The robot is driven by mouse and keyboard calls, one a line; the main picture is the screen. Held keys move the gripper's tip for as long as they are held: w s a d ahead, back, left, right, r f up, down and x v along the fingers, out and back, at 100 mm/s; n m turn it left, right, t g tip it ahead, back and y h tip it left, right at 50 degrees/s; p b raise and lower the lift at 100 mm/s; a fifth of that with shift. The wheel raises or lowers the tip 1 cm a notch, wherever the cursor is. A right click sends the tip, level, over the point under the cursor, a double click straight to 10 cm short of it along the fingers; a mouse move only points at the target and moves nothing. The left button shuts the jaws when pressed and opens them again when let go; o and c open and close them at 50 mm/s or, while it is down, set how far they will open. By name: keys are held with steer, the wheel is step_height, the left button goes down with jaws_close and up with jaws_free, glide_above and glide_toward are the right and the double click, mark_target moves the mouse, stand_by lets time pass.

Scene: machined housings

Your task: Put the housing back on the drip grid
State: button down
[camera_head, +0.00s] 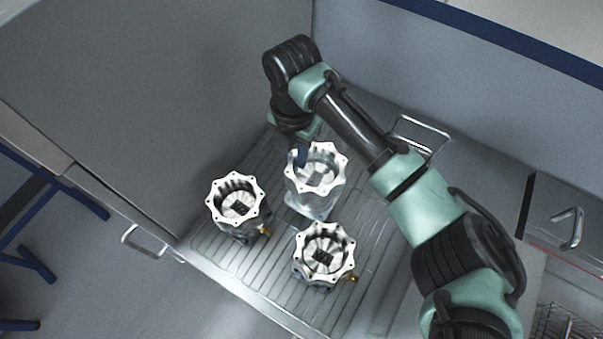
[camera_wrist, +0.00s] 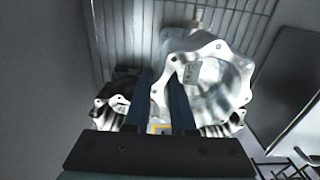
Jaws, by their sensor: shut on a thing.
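Three silvery machined housings with scalloped, bolt-holed rims show in the head view. My gripper (camera_head: 303,156) is shut on the rim of the rearmost housing (camera_head: 317,172). In the wrist view, my gripper's dark blue fingers (camera_wrist: 163,80) pinch the wall of this held housing (camera_wrist: 228,82), which looks upright. It is over the ribbed drip grid (camera_head: 212,243); I cannot tell whether its base touches the bars. The left housing (camera_head: 222,198) and the front housing (camera_head: 309,274) stand upright on the grid. Both show partly behind my fingers in the wrist view.
A tall grey panel (camera_head: 150,90) borders the grid at left and a grey wall (camera_head: 430,80) stands behind. A metal handle (camera_head: 423,133) is at the back right. A wire basket (camera_head: 568,325) is at lower right. The grid's front strip is clear.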

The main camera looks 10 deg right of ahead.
steer(key=shift+f+p, duration=0.6)
steer(key=shift+f, duration=2.4)
steer(key=c, duration=0.8)
jaws_free()
steer(key=shift+f, duration=0.15)
steer(key=shift+o, duration=0.2)
step_height(320, 180, up, 12)
steer(key=b, duration=0.3)
steer(key=shift+s, duration=0.1)
